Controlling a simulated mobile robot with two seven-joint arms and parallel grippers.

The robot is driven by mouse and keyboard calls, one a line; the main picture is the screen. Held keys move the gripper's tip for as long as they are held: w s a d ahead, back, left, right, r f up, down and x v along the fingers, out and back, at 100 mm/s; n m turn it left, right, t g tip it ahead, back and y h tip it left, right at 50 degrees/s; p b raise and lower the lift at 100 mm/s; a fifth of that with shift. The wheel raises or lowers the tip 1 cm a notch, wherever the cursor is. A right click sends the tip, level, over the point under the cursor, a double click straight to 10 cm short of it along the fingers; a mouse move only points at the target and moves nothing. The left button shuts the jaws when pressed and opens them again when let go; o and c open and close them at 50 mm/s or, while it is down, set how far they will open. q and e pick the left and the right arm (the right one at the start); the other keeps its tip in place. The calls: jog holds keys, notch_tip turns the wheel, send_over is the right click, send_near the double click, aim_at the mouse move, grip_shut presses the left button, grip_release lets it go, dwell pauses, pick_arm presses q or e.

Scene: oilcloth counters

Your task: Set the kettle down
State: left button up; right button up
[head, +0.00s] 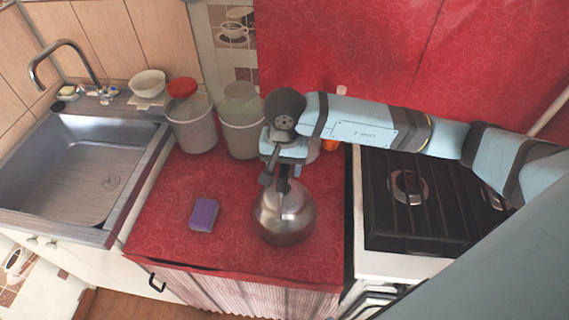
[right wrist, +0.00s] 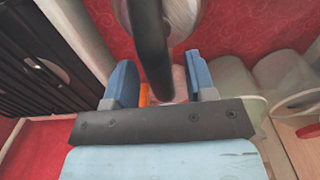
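The kettle (head: 284,218) is a round, shiny metal one. It appears to rest upright on the red oilcloth counter (head: 165,235), left of the stove. My right gripper (head: 283,178) is above it, at its dark handle. In the right wrist view, the handle (right wrist: 150,45) runs between the two blue fingertips of my right gripper (right wrist: 161,82). The fingers stand apart, with a visible gap on the right side of the handle. Part of the kettle's metal body (right wrist: 183,18) shows beyond the handle. My left gripper is not in view.
A purple sponge (head: 203,214) lies left of the kettle. Canisters (head: 192,125) stand at the back. The black stove (head: 430,205) is right, the steel sink (head: 85,165) left. Red counter is free around the sponge and at the front left.

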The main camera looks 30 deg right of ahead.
jog(key=shift+r+p, duration=0.2)
jog(key=shift+p, duration=0.1)
notch_tip(320, 180, up, 12)
jog(key=b, duration=0.2)
jog(key=shift+f, duration=0.1)
dwell(0.4)
